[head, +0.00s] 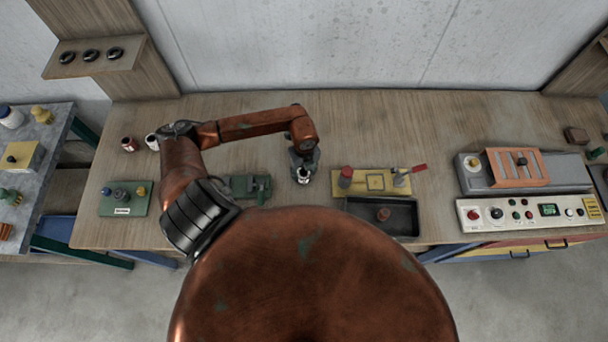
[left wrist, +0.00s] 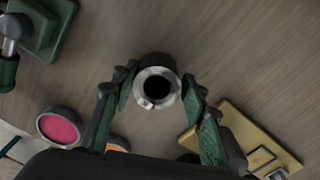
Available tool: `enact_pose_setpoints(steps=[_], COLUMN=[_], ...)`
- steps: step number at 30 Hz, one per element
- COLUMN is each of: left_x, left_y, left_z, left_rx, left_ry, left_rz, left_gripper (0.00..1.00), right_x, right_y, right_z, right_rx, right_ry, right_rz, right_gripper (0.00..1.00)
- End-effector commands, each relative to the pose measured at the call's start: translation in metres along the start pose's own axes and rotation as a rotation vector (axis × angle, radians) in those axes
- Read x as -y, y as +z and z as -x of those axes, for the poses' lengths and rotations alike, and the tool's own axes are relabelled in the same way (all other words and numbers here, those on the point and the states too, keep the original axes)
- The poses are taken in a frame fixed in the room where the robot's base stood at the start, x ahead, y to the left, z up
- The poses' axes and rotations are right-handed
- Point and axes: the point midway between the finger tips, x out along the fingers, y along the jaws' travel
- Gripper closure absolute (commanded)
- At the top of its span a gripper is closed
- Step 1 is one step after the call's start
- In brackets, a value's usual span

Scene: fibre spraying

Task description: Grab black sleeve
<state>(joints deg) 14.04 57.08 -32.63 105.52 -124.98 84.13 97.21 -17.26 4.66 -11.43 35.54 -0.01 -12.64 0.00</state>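A short dark sleeve with a silver metal ring (left wrist: 157,84) around its dark opening stands on the wooden table in the left wrist view. In the head view it shows as a small bright and dark piece (head: 304,175) at my left gripper (head: 304,168). In the left wrist view my left gripper (left wrist: 160,92) is open, with one green-padded finger on each side of the sleeve. Narrow gaps seem to show between pads and sleeve. My right gripper is not in view.
Left of the gripper is a green device (head: 248,186). To its right are a yellow plate (head: 373,182) with a red-topped bottle (head: 345,176) and a black tray (head: 400,222). A control panel (head: 530,213) stands far right. The table behind is clear.

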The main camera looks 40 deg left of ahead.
Motion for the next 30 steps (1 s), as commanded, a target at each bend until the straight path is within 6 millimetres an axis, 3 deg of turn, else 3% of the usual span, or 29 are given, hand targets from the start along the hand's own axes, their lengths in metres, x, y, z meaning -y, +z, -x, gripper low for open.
enact_pose_setpoints(steps=[8,16,25,30], left_x=[0.000,0.000,0.000,0.001], left_y=[0.000,0.000,0.000,0.001], left_z=[0.000,0.001,0.002,0.013], left_rx=[0.000,0.000,0.001,0.003], left_ry=[0.000,0.000,-0.001,-0.002], left_rz=[0.000,0.000,0.000,-0.001], left_gripper=[0.80,0.99,0.99,0.99], right_x=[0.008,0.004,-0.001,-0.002], right_y=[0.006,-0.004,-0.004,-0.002], right_z=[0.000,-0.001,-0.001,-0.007], right_rx=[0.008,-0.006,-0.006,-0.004], right_ry=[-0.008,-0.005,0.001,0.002], right_rz=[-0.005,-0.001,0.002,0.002], right_gripper=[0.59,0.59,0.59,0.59])
